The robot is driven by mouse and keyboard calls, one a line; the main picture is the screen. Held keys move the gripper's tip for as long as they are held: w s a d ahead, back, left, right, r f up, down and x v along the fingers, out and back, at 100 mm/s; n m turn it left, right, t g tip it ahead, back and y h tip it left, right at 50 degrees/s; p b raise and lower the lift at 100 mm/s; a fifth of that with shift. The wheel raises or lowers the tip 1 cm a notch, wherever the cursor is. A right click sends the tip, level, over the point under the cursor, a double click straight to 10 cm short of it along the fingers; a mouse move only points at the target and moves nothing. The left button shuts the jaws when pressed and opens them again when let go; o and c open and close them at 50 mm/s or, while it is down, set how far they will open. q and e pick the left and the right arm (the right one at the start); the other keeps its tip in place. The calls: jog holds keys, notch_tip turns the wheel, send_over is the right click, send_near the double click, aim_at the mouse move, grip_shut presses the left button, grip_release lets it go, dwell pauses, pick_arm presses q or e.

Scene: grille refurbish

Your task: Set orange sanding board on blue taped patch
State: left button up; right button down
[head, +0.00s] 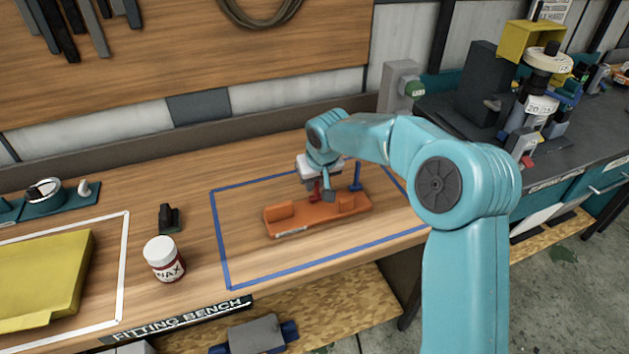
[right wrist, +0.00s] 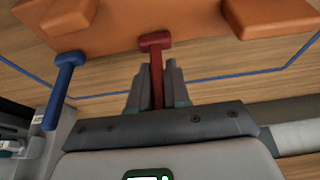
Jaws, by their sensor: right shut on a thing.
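The orange sanding board (head: 330,215) is over the blue taped patch (head: 240,262), inside its outline in the head view. It has two raised orange blocks. I cannot tell whether its underside touches the bench. My right gripper (head: 321,194) is above the board's back edge. In the right wrist view, its fingers (right wrist: 157,88) are shut on a red T-shaped handle (right wrist: 156,60), whose head overlaps the orange board (right wrist: 185,28). Whether the handle joins the board is hidden. My left gripper is not in view.
A blue T-shaped post (head: 356,178) stands behind the board. A wax jar (head: 164,260), a small black block (head: 170,218) and a yellow case (head: 45,275) in a white outline are to the left. Bare wood lies inside the patch left of the board.

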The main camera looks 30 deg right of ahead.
aim_at(318, 206)
dwell(0.6)
jog(key=shift+c, duration=2.3)
grip_release()
jog(key=shift+f, duration=0.1)
jog(key=p+v, duration=0.2)
jog(key=v, duration=0.5)
jog(key=shift+p, duration=0.35)
jog(key=shift+s, duration=0.15)
